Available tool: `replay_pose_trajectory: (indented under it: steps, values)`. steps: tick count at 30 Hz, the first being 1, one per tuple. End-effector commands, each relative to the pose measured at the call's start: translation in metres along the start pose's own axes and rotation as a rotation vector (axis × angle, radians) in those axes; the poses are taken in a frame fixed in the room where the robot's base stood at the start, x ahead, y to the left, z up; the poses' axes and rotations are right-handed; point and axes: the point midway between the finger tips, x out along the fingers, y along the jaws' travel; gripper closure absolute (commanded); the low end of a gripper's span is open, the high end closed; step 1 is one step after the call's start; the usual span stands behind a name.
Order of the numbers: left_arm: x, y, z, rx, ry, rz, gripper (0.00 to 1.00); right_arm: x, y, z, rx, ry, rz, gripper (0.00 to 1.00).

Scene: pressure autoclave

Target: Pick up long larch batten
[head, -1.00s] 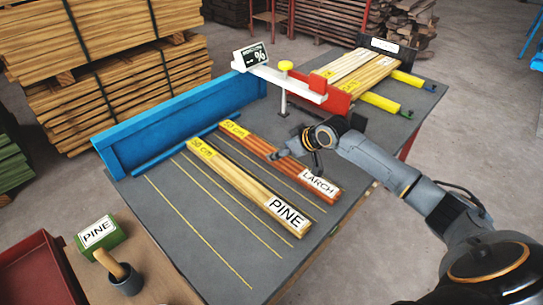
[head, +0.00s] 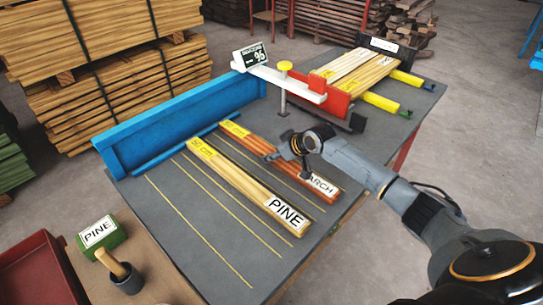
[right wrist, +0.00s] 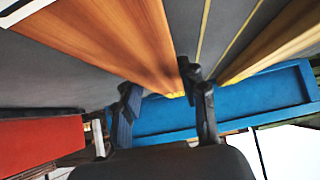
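The long larch batten (head: 255,144) is reddish brown, with a yellow mark at its far end and a white LARCH label at its near end. It lies flat on the grey table, right of the pine batten (head: 235,182). My right gripper (head: 288,166) is over its middle, partly covering it and its label. In the right wrist view the gripper (right wrist: 163,98) is open, its dark fingers apart, with the larch batten (right wrist: 115,40) running between and beyond them. I cannot tell whether they touch it. My left gripper is not in view.
A blue fence (head: 180,122) stands along the table's far left edge. A white arm with a moisture display (head: 255,54) and a red fence (head: 338,100) stand behind the gripper. More battens (head: 352,72) lie at the back right. The table left of the pine is clear.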

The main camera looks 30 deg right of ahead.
Motion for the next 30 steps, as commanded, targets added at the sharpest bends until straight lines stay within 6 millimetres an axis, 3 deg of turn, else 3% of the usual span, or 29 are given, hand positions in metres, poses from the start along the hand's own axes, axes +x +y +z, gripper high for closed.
replay_pose_trajectory:
  steps: [2, 13, 20, 25, 30]
  values:
    - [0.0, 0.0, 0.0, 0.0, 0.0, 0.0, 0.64, 0.0, 0.0, 0.0, 0.001, -0.001, 0.0, 1.0]
    - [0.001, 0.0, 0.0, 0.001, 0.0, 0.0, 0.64, -0.003, 0.001, -0.004, 0.0, 0.004, 0.001, 1.0]
    - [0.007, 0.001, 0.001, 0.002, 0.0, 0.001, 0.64, -0.019, 0.001, -0.021, -0.002, 0.008, 0.001, 1.0]
    - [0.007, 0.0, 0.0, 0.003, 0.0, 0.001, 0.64, -0.055, 0.002, -0.025, -0.005, 0.004, 0.003, 1.0]
    - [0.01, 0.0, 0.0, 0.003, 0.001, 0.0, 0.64, -0.103, 0.004, -0.029, -0.007, 0.003, 0.005, 1.0]
